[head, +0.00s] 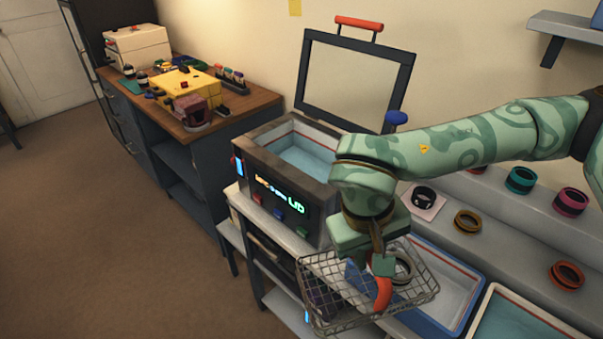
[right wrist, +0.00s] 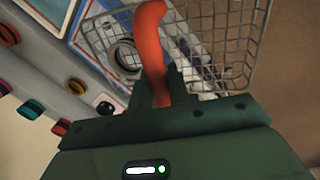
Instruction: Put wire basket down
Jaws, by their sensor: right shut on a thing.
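The wire basket (head: 330,290) hangs below my right gripper (head: 380,268) in the head view, in front of the counter and beside a blue tray. The right gripper is shut on the basket's red-orange handle (head: 382,294), which also shows in the right wrist view (right wrist: 151,40). The basket's mesh (right wrist: 222,40) fills the top of the right wrist view. A grey ring (head: 404,268) lies inside the basket, and it also shows in the right wrist view (right wrist: 126,58). The basket's underside is partly hidden from me. My left gripper is not in view.
An ultrasonic-style tank (head: 328,232) with an open lid (head: 352,82) and pale blue liquid stands left of my arm. A blue tray (head: 478,287) lies right of the basket. Several coloured rings sit on the stepped shelf (head: 510,222). A wooden bench (head: 238,108) stands further back.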

